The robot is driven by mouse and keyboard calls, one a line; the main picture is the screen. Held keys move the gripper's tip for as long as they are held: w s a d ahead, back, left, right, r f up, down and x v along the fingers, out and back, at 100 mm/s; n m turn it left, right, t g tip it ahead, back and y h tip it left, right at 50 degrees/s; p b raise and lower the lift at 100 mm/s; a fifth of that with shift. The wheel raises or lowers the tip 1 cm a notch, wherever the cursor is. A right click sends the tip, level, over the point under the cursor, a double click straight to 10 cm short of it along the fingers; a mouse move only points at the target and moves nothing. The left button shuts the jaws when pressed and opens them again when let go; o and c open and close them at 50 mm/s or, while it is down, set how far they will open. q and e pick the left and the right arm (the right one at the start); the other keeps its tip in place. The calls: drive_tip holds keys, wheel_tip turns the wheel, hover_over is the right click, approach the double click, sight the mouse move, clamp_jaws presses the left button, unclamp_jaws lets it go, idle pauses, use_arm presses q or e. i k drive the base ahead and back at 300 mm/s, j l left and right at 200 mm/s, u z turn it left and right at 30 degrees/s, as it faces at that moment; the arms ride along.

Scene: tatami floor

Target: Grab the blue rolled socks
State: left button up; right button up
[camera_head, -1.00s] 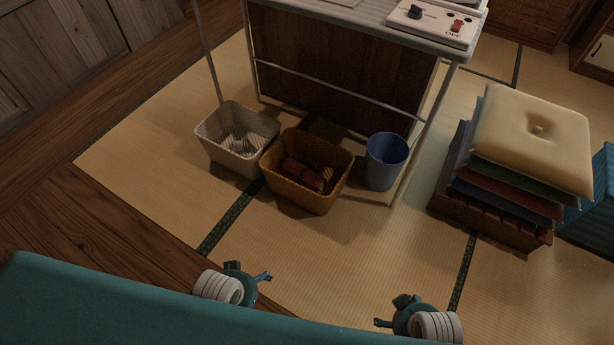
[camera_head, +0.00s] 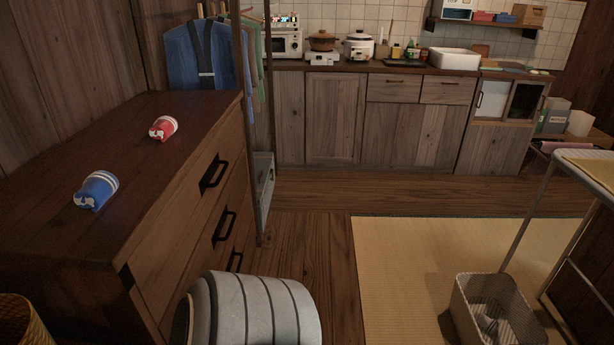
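The blue rolled socks (camera_head: 97,190), blue with white bands, lie on top of a dark wooden dresser (camera_head: 60,235), near its front left part. A pair of red rolled socks (camera_head: 163,128) with white bands lies farther back on the same top, apart from the blue ones. A pale grey ringed part of my own arm rises at the bottom, in front of the dresser drawers. No fingers of either gripper show. Nothing touches the blue socks.
The dresser front has black handles (camera_head: 214,172). A wicker basket edge (camera_head: 22,325) shows at bottom left. Clothes (camera_head: 200,65) hang behind the dresser. A kitchen counter (camera_head: 370,120) stands at the back. A pale basket (camera_head: 492,312) stands by a table frame. Floor between is clear.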

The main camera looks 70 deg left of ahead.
sight(96, 190)
drive_tip(key=i+l+u, duration=0.5)
drive_tip(key=u, duration=3.85)
drive_tip(key=l+u, duration=1.15)
drive_tip(key=u, duration=0.15)
